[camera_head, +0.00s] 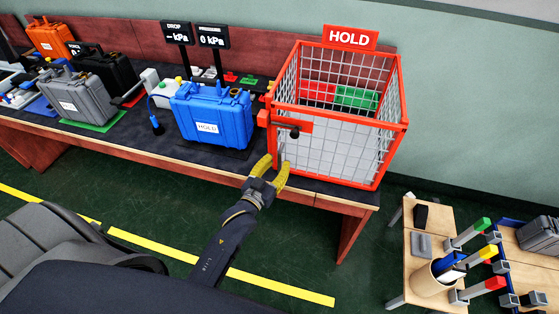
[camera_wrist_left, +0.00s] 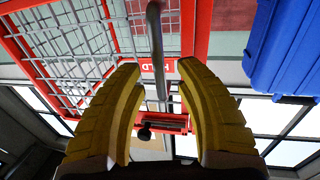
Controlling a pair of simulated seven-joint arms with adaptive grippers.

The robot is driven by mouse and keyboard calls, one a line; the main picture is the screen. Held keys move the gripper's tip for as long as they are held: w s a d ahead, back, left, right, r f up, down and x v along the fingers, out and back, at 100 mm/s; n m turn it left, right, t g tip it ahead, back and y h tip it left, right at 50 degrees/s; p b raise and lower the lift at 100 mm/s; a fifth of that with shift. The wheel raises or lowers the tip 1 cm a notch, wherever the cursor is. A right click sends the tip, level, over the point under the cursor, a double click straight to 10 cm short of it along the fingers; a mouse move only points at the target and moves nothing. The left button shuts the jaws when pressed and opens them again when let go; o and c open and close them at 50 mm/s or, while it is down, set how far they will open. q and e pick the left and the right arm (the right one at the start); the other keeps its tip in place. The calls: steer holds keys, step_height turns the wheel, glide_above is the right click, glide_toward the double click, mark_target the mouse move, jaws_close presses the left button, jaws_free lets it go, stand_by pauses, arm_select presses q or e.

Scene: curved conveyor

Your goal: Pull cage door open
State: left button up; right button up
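The red-framed wire cage (camera_head: 398,130) stands on the right end of the bench under a HOLD sign (camera_head: 348,37). Its front mesh door (camera_head: 325,158) looks closed. A red latch plate with a black knob (camera_head: 294,132) sits at the door's upper left; the knob also shows in the left wrist view (camera_wrist_left: 145,133). My left gripper (camera_head: 273,168) is at the door's lower left with its yellow fingers apart. In the left wrist view, a grey vertical handle bar (camera_wrist_left: 158,55) lines up with the gap between the fingers (camera_wrist_left: 160,95). Contact cannot be told. My right gripper is not in view.
A blue case (camera_head: 212,117) stands on the bench just left of the cage. Grey (camera_head: 80,97) and orange (camera_head: 50,38) cases are farther left. A small wooden table (camera_head: 408,265) with a cup of tools (camera_head: 433,277) is at lower right. Floor before the cage is clear.

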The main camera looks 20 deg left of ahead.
arm_select(q)
steer(key=shift+w, duration=0.9)
jaws_close()
steer(key=shift+d, duration=0.1)
